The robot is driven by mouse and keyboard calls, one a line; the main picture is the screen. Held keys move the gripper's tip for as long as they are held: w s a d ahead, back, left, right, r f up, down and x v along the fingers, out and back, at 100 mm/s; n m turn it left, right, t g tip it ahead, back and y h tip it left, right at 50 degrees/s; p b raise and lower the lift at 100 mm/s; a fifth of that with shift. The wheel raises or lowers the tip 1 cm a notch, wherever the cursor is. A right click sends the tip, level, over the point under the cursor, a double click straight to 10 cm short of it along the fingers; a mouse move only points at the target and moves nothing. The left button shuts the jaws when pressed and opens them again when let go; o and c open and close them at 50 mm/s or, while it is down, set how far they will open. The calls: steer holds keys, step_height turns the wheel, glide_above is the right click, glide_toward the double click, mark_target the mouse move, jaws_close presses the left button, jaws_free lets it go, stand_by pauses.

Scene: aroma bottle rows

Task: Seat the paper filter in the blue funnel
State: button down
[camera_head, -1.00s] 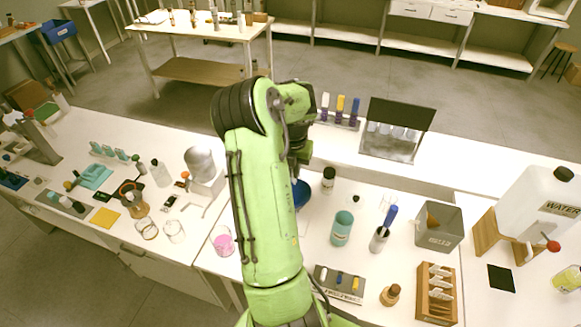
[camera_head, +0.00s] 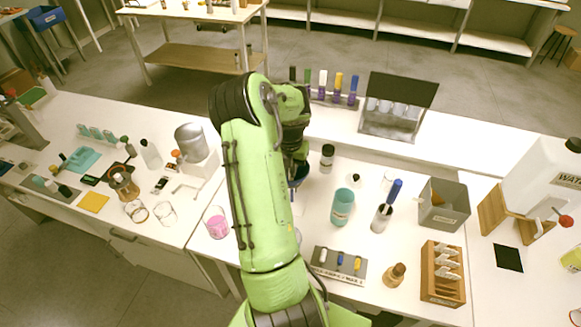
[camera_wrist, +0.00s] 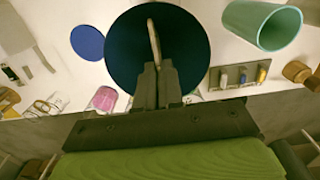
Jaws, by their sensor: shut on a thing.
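In the wrist view my gripper (camera_wrist: 157,70) is shut on the paper filter (camera_wrist: 154,38), a thin pale piece seen nearly edge-on between the fingertips. Behind it lies the wide, dark blue round mouth of the funnel (camera_wrist: 185,40). The filter overlaps the funnel's middle in this view; whether it touches the funnel wall I cannot tell. In the head view only a bit of the blue funnel (camera_head: 302,172) shows beside my arm, and my arm hides the fingers and filter.
A flat blue disc (camera_wrist: 87,42) lies left of the funnel in the wrist view. A teal cup (camera_head: 342,207), a dark-capped bottle (camera_head: 327,158), a pink-filled beaker (camera_head: 216,222) and a grey labelled tray (camera_head: 338,265) stand nearby. A grey box (camera_head: 443,204) is further right.

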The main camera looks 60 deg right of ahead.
steer(key=shift+f, duration=0.1)
steer(key=c, duration=1.2)
jaws_free()
step_height(320, 180, up, 16)
steer(key=p, duration=0.1)
steer(key=shift+a, duration=0.3)
steer(key=shift+a, duration=0.1)
